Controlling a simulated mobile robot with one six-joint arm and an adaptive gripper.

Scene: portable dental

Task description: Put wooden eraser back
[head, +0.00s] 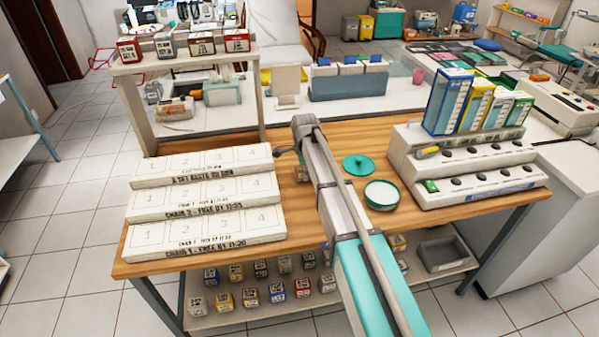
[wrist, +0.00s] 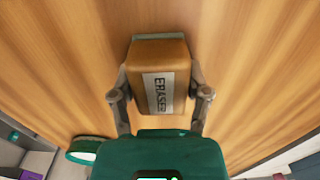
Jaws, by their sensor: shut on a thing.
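The wooden eraser (wrist: 176,55) is a brown block with a pale label reading ERASER, seen in the wrist view. My gripper (wrist: 161,88) is shut on it, with one finger on each of its sides. Wooden tabletop shows behind the eraser; whether the eraser touches it I cannot tell. In the head view my arm reaches over the middle of the wooden table (head: 330,134), right of the stepped white rack. The eraser cannot be made out there, and my gripper is mostly hidden behind my arm.
The stepped white rack (head: 205,190) stands left. A teal lid (head: 360,165) and a round teal-rimmed dish (head: 381,195) lie right of my arm. A white stepped organizer (head: 462,165) with several upright boxes stands further right. A lower shelf holds several small cubes and a grey tray (head: 443,255).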

